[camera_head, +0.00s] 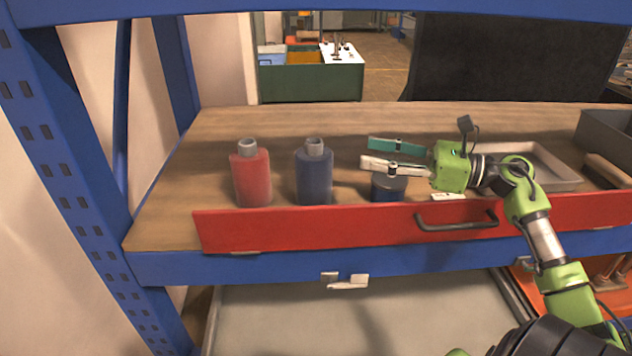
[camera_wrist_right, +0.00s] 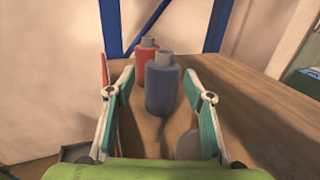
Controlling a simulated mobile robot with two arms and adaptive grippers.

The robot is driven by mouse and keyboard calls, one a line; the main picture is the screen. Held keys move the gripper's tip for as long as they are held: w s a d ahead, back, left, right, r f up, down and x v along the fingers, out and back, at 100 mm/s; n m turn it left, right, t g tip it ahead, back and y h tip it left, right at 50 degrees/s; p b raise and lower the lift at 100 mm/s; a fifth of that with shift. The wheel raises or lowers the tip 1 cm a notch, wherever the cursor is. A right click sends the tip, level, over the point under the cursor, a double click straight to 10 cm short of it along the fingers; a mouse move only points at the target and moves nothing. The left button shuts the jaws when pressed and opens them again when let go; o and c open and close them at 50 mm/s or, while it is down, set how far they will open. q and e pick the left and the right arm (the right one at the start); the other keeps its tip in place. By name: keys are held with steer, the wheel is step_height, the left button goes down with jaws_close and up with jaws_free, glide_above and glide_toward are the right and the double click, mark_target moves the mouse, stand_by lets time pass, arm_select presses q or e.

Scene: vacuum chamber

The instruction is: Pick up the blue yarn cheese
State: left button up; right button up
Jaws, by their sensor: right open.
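The blue bottle-shaped piece with a grey neck (camera_head: 314,178), which fits the blue yarn cheese, stands upright on the wooden shelf. It also shows in the right wrist view (camera_wrist_right: 162,88), between my open fingers in the picture but beyond their tips. My right gripper (camera_head: 366,151) is open and empty. It points left toward the blue piece, with a gap between them. A short dark blue jar (camera_head: 388,194) stands below the right gripper's fingers and is partly hidden by them. My left gripper is not in view.
A similar red piece (camera_head: 252,178) stands left of the blue one. A red front panel (camera_head: 350,230) with a dark handle runs along the shelf's front edge. A grey tray (camera_head: 545,166) lies at right. The shelf behind the two pieces is clear.

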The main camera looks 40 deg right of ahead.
mark_target(322, 144)
steer(key=p+x, duration=0.3)
steer(key=x, duration=0.5)
steer(key=shift+w+d+f+p, duration=0.1)
steer(key=shift+p, duration=0.3)
steer(key=shift+w+f, duration=0.15)
steer(key=shift+w, duration=0.1)
steer(key=shift+w+a+p, duration=0.25)
steer(key=shift+w+p, duration=0.15)
steer(key=shift+p, duration=0.1)
steer(key=p+x, duration=0.2)
steer(key=x, duration=0.1)
steer(key=p+x, duration=0.1)
steer(key=shift+w+f, duration=0.3)
steer(key=shift+w, duration=0.1)
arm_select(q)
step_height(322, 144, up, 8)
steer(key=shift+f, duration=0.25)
arm_select(e)
jaws_close()
